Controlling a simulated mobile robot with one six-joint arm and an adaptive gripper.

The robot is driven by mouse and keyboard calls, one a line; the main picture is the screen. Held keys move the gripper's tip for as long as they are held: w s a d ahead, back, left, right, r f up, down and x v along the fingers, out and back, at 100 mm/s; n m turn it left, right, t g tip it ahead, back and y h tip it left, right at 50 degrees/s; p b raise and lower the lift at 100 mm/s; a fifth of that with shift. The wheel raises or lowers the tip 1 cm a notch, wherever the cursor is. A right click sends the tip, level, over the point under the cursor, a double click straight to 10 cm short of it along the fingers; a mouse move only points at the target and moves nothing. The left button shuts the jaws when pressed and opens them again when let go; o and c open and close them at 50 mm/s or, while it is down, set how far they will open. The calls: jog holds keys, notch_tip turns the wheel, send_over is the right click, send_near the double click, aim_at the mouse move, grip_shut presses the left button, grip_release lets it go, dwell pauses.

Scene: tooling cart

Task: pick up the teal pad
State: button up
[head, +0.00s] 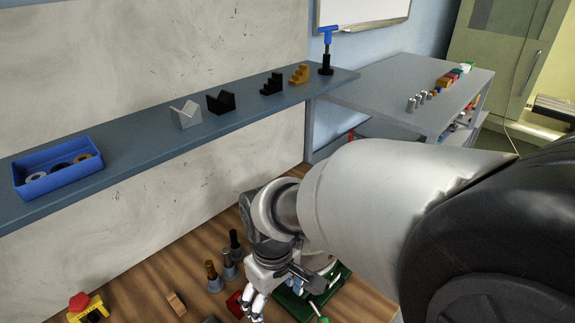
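I cannot make out a teal pad for certain in the head view; my arm covers part of the wooden bench top (150,290), and the bottom edge cuts the view off. My gripper (252,308) points down over the bench near the bottom edge. Its two pale fingers show close together, but their gap and anything between them are too small to tell. A red block (235,304) lies just left of the fingers. A dark green item (297,304), partly hidden by my gripper, lies to their right.
Upright grey and brown tools (213,277) stand left of my gripper. A small wooden block (176,303) and a yellow-and-red item (87,308) lie further left. The shelf (120,150) above holds a blue bin (60,187) and several blocks.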

jog(key=shift+n, duration=0.3)
jog(key=f+b, duration=0.1)
jog(key=f, duration=0.3)
jog(key=a+f+b, duration=0.1)
jog(key=f+b, duration=0.1)
jog(key=f, duration=0.2)
jog(key=f+b, duration=0.1)
jog(key=f, duration=0.4)
jog(key=shift+s+a, duration=0.2)
jog(key=shift+a, duration=0.05)
jog(key=f+b, duration=0.2)
jog(key=f, duration=0.1)
jog(key=f+b, duration=0.1)
jog(key=f, duration=0.1)
jog(key=shift+s+f, duration=0.2)
jog(key=shift+s, duration=0.2)
jog(key=shift+r, duration=0.1)
jog(key=shift+c, duration=0.6)
jog(key=c, duration=1)
jog(key=shift+r, duration=0.1)
notch_tip(320, 180, up, 20)
jog(key=p, duration=0.7)
